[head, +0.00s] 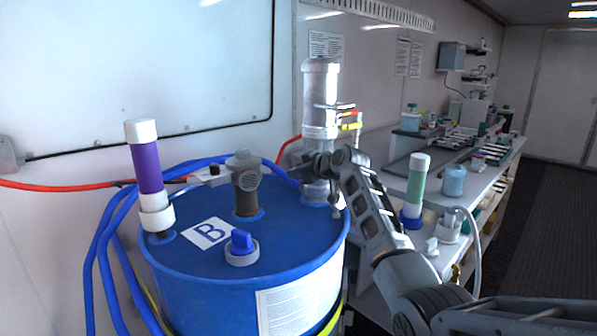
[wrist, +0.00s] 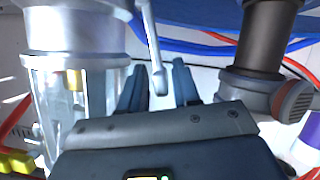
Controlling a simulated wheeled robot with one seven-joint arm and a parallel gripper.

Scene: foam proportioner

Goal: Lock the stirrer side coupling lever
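The stirrer (head: 320,120) is a tall silver and clear cylinder on the lid of the blue drum (head: 195,285). It fills the left side of the wrist view (wrist: 75,32). A slim silver lever (wrist: 150,40) hangs beside it in the wrist view, its rounded end between my fingers. My gripper (wrist: 160,87) is open, with one dark finger on each side of the lever end; I cannot tell whether either touches it. In the head view my gripper (head: 298,163) is beside the stirrer's lower part, and the lever cannot be made out clearly there.
A brown fitting (head: 246,190) stands on the lid close left of my gripper; it also shows in the wrist view (wrist: 262,45). A purple-banded tube (head: 147,170) and a blue knob (head: 242,243) are on the lid. Blue hoses (head: 105,235) run around the drum. A bench stands right.

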